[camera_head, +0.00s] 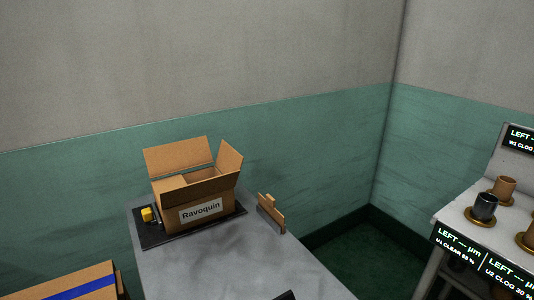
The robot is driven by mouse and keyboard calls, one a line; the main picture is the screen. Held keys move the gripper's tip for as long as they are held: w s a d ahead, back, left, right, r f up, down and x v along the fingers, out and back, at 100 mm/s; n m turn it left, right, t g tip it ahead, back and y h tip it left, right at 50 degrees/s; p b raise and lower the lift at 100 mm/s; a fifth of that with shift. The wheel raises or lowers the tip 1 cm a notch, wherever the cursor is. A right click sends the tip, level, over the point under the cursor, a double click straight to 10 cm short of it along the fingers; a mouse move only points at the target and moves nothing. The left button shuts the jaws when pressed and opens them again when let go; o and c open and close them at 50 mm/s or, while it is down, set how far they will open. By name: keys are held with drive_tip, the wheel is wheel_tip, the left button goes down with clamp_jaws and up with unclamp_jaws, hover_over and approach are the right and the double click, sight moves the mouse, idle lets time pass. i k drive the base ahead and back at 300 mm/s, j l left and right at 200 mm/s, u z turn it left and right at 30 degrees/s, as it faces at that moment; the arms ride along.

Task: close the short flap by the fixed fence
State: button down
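An open cardboard box (203,207) labelled "Ravoquin" stands on a dark mat (165,237) on the grey table. Its long back flap (178,155) stands up and leans back. A short flap (230,161) stands up at the right end, leaning outward. The left end is seen at a slant, and I cannot tell exactly how its flap lies. A small yellow object (147,214) with dark parts is on the mat left of the box; I cannot tell whether it belongs to the fence. My gripper is not in view.
A brown board with a raised grip (271,212) stands on the table (238,262) right of the box. The table's front is mostly clear. A dark piece (286,295) pokes in at the bottom edge. A blue-striped carton (75,285) is lower left; a shelf with cups (484,206) is right.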

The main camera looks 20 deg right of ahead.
sight(228, 160)
drive_tip(key=k+l, duration=0.1)
drive_tip(key=l, duration=0.4)
drive_tip(key=k+l, duration=0.1)
drive_tip(key=l, duration=0.35)
drive_tip(key=l+z, duration=0.25)
drive_tip(key=l, duration=0.95)
drive_tip(key=i+l+z, duration=0.1)
drive_tip(key=i+z, duration=0.25)
drive_tip(key=i+j+z, duration=0.15)
drive_tip(key=j+z, duration=0.1)
drive_tip(key=j, duration=0.25)
drive_tip(key=i+j+z, duration=0.15)
drive_tip(key=j, duration=0.15)
